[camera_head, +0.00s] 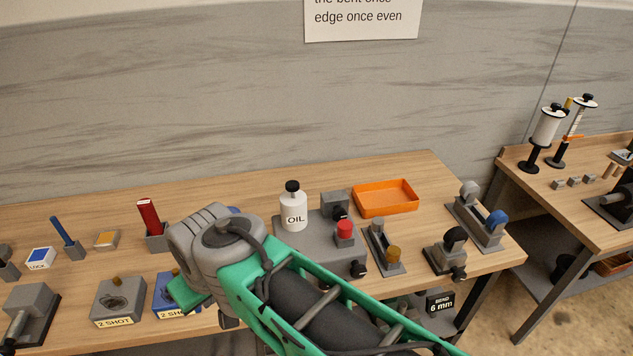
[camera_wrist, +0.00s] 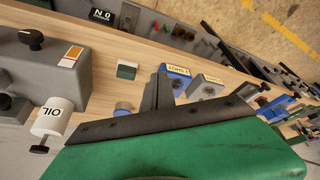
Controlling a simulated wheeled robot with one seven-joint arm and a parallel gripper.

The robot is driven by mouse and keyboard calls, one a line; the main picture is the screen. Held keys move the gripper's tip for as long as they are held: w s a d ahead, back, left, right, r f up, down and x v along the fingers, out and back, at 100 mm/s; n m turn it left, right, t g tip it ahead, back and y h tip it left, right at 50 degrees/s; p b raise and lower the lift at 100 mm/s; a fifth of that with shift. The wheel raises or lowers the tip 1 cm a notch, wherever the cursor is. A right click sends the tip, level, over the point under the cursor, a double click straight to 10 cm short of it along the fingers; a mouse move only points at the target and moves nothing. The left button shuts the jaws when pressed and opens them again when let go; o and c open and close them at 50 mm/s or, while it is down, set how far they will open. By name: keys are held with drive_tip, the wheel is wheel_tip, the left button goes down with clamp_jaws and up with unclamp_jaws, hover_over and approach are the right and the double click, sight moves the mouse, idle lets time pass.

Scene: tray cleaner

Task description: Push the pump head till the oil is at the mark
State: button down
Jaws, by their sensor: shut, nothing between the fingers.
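The white oil bottle (camera_head: 293,212), labelled OIL, stands upright on a grey machine block (camera_head: 318,238). Its black pump head (camera_head: 292,187) is on top. The bottle (camera_wrist: 53,116) and pump head (camera_wrist: 39,149) also show in the wrist view, at lower left. On the block there, a small white-edged panel with an orange-brown patch (camera_wrist: 70,57) shows; I cannot tell whether it is the oil level. My gripper (camera_wrist: 158,82) is shut and empty, apart from the bottle and over the bench beside it. In the head view my arm hides its fingers.
A red cap (camera_head: 344,229) and black knob (camera_head: 358,268) are on the block's right. An orange tray (camera_head: 386,198) lies behind it at right. Blue and grey "2 SHOT" blocks (camera_head: 118,300) stand at front left. My arm covers the bench's front middle.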

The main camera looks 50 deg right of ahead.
drive_tip(key=w+d+r+n+t+p, duration=0.1)
drive_tip(key=w+d+r+n, duration=0.1)
drive_tip(key=w+d+r, duration=0.35)
wheel_tip(320, 180, up, 11)
drive_tip(key=n+t+y+p, duration=0.15)
drive_tip(key=n+t, duration=0.25)
drive_tip(key=n, duration=0.5)
hover_over(296, 186)
drive_tip(key=shift+w, duration=0.1)
drive_tip(key=shift+m, duration=0.3)
wheel_tip(296, 186, down, 9)
drive_tip(key=b, duration=0.7)
drive_tip(key=shift+r, duration=0.1)
